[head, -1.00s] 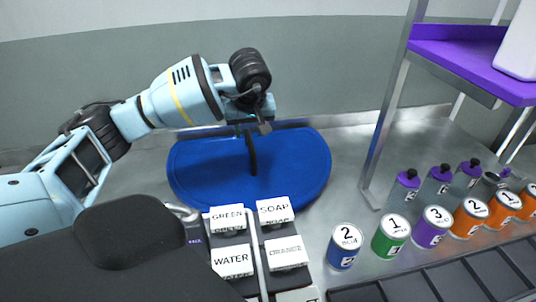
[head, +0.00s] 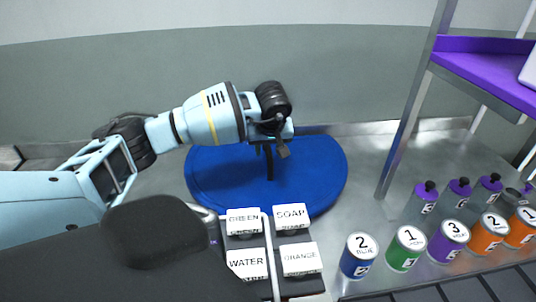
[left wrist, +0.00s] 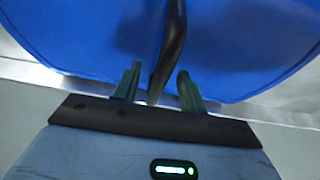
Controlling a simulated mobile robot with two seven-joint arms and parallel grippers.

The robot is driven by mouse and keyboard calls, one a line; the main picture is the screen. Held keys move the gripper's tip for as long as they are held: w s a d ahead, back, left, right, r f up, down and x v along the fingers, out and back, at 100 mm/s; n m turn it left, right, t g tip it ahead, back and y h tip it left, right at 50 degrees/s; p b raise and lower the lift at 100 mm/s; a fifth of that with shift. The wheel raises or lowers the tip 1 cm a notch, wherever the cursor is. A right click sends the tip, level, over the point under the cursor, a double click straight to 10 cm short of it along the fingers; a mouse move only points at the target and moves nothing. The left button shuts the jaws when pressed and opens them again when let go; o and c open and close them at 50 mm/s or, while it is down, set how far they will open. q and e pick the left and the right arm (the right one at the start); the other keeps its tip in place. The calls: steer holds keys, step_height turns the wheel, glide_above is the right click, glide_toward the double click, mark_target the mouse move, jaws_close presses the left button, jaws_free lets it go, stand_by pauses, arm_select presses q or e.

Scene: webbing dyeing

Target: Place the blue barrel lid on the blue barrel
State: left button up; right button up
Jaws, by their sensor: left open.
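The blue barrel lid (head: 320,175) is a large round blue disc lying on the metal counter. A black handle (head: 269,168) stands up near its middle. My left gripper (head: 270,149) is above the lid at the handle. In the left wrist view, my open left gripper (left wrist: 159,74) has its fingers on either side of the lower end of the handle (left wrist: 173,38), with gaps showing, and the blue lid (left wrist: 80,35) lies beyond. No blue barrel can be made out. My right gripper is not in view.
Label blocks such as SOAP (head: 291,213) and WATER (head: 247,262) stand in front of the lid. A blue can (head: 357,258), a green can (head: 405,250) and other cans and bottles are at the right. A purple shelf (head: 485,72) rises behind them.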

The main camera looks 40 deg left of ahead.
arm_select(q)
steer(key=shift+a+f, duration=0.1)
steer(key=shift+f, duration=0.3)
jaws_close()
steer(key=shift+w+r, duration=0.1)
steer(key=shift+r, duration=0.05)
stand_by(1.0)
